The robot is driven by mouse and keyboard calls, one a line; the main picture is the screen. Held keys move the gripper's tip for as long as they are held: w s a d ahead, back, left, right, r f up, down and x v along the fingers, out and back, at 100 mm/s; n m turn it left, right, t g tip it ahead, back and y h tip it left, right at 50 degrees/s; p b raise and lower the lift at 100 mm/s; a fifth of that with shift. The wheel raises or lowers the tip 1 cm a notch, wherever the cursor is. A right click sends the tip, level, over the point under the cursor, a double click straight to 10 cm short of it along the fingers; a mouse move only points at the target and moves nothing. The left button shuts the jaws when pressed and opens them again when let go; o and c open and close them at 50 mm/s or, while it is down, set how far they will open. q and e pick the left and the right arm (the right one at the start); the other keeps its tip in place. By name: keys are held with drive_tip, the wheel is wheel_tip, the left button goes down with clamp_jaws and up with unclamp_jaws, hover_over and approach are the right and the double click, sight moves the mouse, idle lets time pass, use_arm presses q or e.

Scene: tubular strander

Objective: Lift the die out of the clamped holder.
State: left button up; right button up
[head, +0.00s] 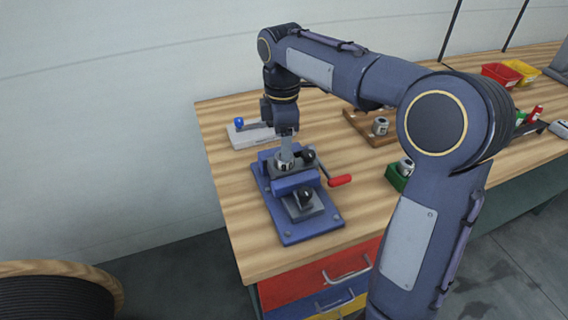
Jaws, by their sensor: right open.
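The clamped holder is a blue fixture (293,228) with a red-handled lever (341,180) and black knobs, on the near left part of the wooden bench. A small grey cylindrical die (286,166) sits upright in it, between the blue blocks. My right gripper (287,155) points down directly over the die, with its fingertips at the die's upper part. The gripper is open; whether the fingers touch the die cannot be told at this size. The left gripper is not in view.
A grey plate with a blue-knobbed lever (247,135) lies behind the fixture. A wooden board with a grey cylinder (380,126) and a green holder (396,177) with another stand to the right. Red (502,75) and yellow (522,71) bins sit farther back.

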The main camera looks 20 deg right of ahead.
sight(284, 163)
wheel_tip(284, 163, down, 5)
drive_tip(key=shift+d+r, duration=0.1)
drive_tip(key=shift+r, duration=0.1)
clamp_jaws()
idle(0.4)
